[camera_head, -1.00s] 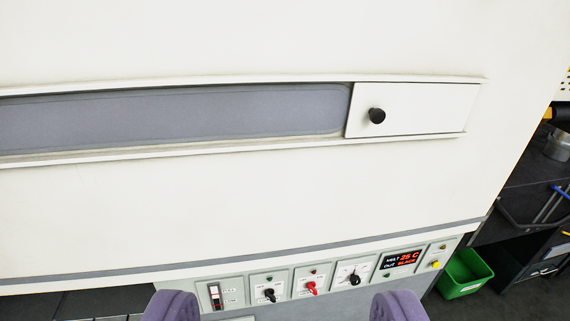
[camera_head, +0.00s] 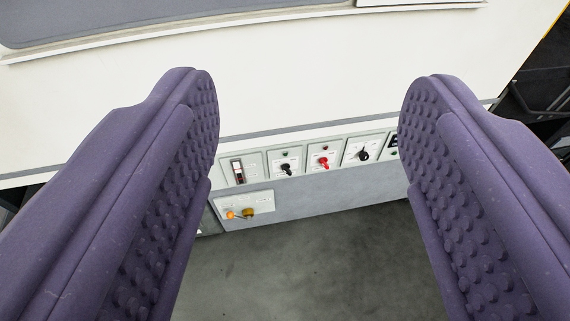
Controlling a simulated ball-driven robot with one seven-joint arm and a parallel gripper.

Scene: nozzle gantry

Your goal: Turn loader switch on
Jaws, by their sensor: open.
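My gripper (camera_head: 314,85) is open and empty. Its two purple, studded fingers stand wide apart at the left and right of the view. Between them, farther off, a row of controls runs along the lower edge of the white machine. From the left these are a narrow vertical switch (camera_head: 238,171), a black rotary switch (camera_head: 286,168), a red rotary switch (camera_head: 324,162) and another black rotary switch (camera_head: 363,154). Their labels are too small to read, so I cannot tell which is the loader switch. The right finger hides most of the display at the row's right end.
The white machine front (camera_head: 310,70) rises above the row. Dark floor (camera_head: 310,265) lies open below. Dark equipment stands at the far right.

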